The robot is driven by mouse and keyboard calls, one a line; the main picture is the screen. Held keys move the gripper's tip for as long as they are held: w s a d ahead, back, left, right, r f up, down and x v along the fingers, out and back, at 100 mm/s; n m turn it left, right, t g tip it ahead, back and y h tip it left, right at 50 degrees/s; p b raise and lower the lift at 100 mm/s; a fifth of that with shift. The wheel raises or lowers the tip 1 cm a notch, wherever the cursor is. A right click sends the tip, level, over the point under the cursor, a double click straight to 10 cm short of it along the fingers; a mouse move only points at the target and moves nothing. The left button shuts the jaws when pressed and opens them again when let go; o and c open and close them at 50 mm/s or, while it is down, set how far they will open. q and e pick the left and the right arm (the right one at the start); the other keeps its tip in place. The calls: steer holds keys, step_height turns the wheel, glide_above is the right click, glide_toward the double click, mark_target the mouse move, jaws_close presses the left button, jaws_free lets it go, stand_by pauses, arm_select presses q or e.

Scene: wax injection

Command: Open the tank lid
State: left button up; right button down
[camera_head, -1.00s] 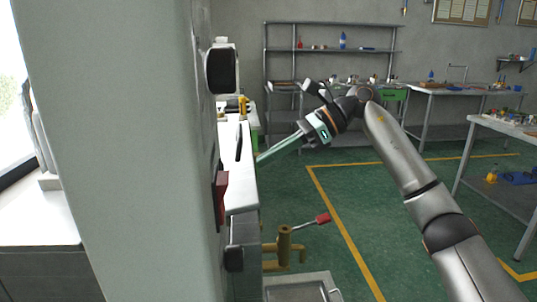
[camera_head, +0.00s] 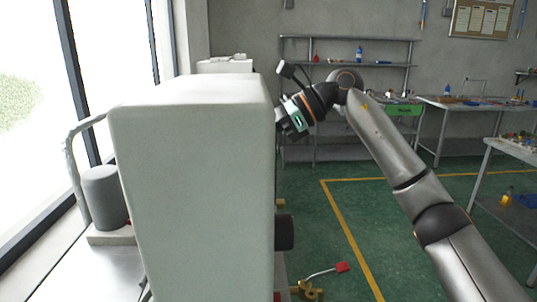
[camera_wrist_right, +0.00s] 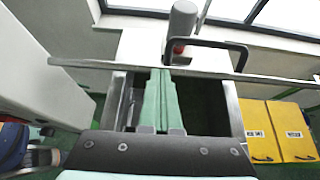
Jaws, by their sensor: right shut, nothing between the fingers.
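The tank shows in the right wrist view as a metal-walled box with a dark opening (camera_wrist_right: 205,108). What seems to be its lid (camera_wrist_right: 100,66) appears edge-on as a thin metal strip across the far side of the opening, with a black bar handle (camera_wrist_right: 243,58) on it. My right gripper (camera_wrist_right: 162,72) has its green fingers together and empty. They lie over the opening, tips at the strip; I cannot tell whether they touch it. In the head view its fingers are hidden behind the pale cabinet. My left gripper is not in view.
The tall pale cabinet (camera_head: 195,190) blocks much of the head view. Yellow panels (camera_wrist_right: 278,130) are at right in the wrist view. The green floor at right is mostly clear.

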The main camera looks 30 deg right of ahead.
steer(key=w+a+r, duration=0.3)
steer(key=a, duration=0.3)
steer(key=w+a+r, duration=0.3)
steer(key=a, duration=0.3)
steer(key=shift+a+r, duration=0.15)
steer(key=shift+a, duration=0.2)
steer(key=shift+d, duration=0.1)
